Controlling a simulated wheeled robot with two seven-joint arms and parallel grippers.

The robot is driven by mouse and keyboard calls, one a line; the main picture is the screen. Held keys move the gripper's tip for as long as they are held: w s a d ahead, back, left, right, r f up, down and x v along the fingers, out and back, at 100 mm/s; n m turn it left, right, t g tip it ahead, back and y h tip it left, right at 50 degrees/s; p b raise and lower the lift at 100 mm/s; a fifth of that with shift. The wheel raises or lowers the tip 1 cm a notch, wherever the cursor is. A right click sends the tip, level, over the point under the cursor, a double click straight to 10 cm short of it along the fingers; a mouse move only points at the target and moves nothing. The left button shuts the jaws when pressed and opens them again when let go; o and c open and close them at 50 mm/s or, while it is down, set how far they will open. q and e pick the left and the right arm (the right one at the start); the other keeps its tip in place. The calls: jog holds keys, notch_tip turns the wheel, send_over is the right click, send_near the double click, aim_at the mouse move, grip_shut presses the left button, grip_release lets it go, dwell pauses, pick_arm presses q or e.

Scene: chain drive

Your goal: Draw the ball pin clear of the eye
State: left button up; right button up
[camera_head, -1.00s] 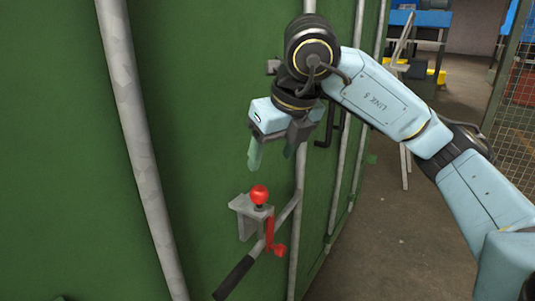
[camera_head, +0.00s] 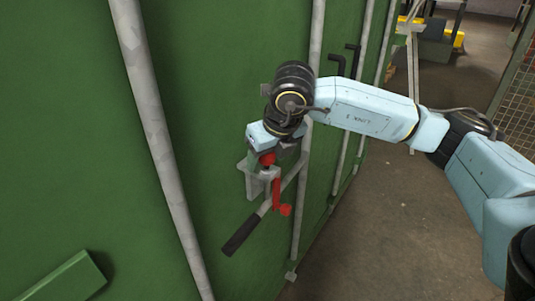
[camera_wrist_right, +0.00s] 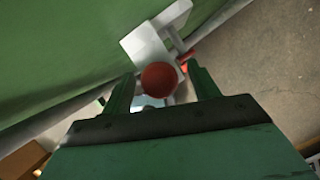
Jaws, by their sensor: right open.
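The ball pin shows its red ball head (camera_head: 267,158) on top of a grey bracket with an eye (camera_head: 252,183) on the green container door. In the right wrist view the red ball (camera_wrist_right: 159,79) lies between the fingertips of my right gripper (camera_wrist_right: 160,84), with a gap on both sides. The gripper is open and points down over the ball; in the head view its fingers are largely hidden at the bracket. The pin's shank is hidden in the bracket. A red tab (camera_head: 277,193) hangs beside the bracket. My left gripper is not in view.
A grey lever with a black grip (camera_head: 241,235) slants down left from the bracket. Vertical grey lock bars (camera_head: 308,205) run up the green door (camera_head: 235,60). A green ledge (camera_head: 62,278) juts out at lower left. Concrete floor lies open at right.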

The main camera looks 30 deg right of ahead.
jog(key=shift+c, duration=0.4)
jog(key=c, duration=1.1)
jog(key=shift+r+p, duration=1.55)
jog(key=shift+r, duration=1.45)
jog(key=shift+r+p, duration=0.45)
jog(key=shift+r, duration=1)
notch_tip(320, 180, up, 6)
jog(key=shift+r, duration=0.1)
